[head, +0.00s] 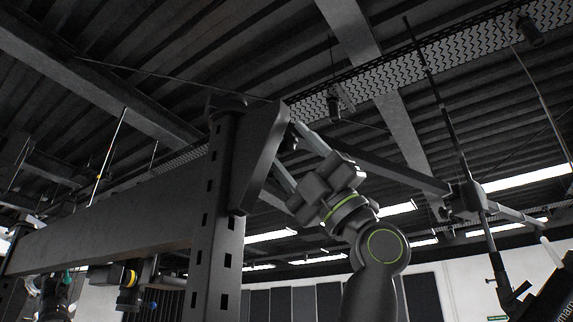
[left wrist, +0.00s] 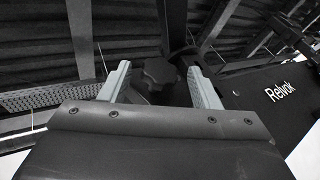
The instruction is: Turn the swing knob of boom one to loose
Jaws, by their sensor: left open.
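My left gripper (head: 287,144) is raised at the upper bracket (head: 260,150) of a dark slotted post, its two pale fingers apart. In the left wrist view a dark lobed knob (left wrist: 158,72) shows between the open fingers of the gripper (left wrist: 158,70), towards their far ends. The fingers stand to either side of it, with gaps visible. Whether it is touched, and its setting, I cannot tell. In the head view the bracket and fingers largely hide the knob. My right gripper is not in view.
A dark boom arm (head: 400,174) runs right from behind the gripper to a clamp (head: 467,200) on a slanted pole. A wide beam (head: 110,225) extends left from the post (head: 216,240).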

